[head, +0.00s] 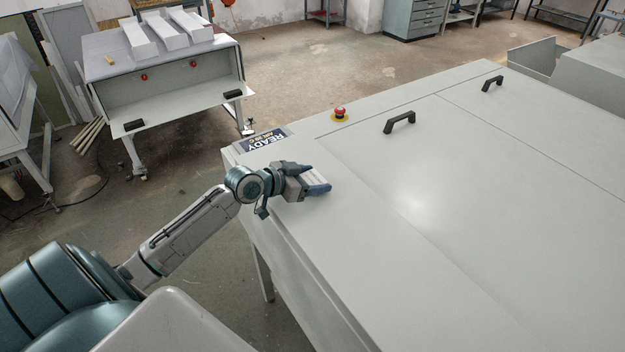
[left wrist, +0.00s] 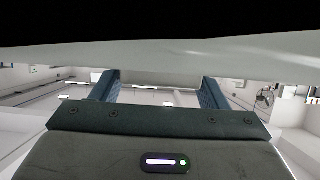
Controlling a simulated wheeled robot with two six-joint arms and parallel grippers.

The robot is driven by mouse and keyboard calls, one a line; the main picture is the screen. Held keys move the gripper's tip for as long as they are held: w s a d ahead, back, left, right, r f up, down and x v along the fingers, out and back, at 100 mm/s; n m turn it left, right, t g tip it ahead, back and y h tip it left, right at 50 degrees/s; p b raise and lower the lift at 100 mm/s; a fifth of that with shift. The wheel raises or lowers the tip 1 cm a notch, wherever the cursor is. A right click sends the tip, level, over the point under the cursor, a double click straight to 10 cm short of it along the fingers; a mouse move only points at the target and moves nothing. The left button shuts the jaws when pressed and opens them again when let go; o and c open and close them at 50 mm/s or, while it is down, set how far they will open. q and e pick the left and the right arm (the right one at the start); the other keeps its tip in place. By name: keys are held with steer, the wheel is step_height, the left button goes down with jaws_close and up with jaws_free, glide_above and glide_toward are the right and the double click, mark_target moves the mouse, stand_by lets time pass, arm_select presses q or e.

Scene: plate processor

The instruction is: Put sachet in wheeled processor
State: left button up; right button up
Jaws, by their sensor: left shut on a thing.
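My left gripper (head: 315,182) is over the near left part of the large grey machine top. Its fingers are shut on a small pale thing, likely the sachet (head: 313,175), mostly hidden between them. In the left wrist view the gripper's two blue fingers (left wrist: 160,88) stand apart, and the sachet cannot be made out clearly. The wheeled processor (head: 190,85) stands at the back left, apart from the gripper. It has casters, an open front compartment, red buttons and two black handles. White long pieces lie on its top. My right gripper is not in view.
The large grey machine (head: 450,200) fills the right side, with black handles (head: 399,122), a red stop button (head: 340,113) and a READY sign (head: 262,140). Bare floor (head: 190,170) lies between it and the wheeled processor. Boards lean at the far left.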

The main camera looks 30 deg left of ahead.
mark_target(311, 179)
arm_select(q)
steer(key=shift+r+b, duration=0.5)
steer(key=shift+r, duration=0.05)
steer(key=shift+s+r+b, duration=0.15)
steer(key=shift+r+b, duration=0.6)
steer(key=shift+r, duration=0.2)
steer(key=s+d, duration=0.1)
steer(key=s, duration=0.1)
steer(key=s+d+b, duration=0.1)
steer(key=s, duration=0.2)
steer(key=s+d+b, duration=0.1)
steer(key=s, duration=0.1)
steer(key=shift+s+d+r, duration=0.25)
steer(key=shift+s+r, duration=0.05)
steer(key=shift+r, duration=0.05)
steer(key=s, duration=0.1)
steer(key=s+d, duration=0.1)
steer(key=s, duration=0.1)
steer(key=s+d+r+p, duration=0.1)
steer(key=s, duration=0.1)
steer(key=shift+s+d, duration=0.1)
steer(key=shift+d, duration=0.1)
steer(key=shift+s+d+r, duration=0.1)
steer(key=shift+s+d, duration=0.2)
steer(key=shift+s, duration=0.5)
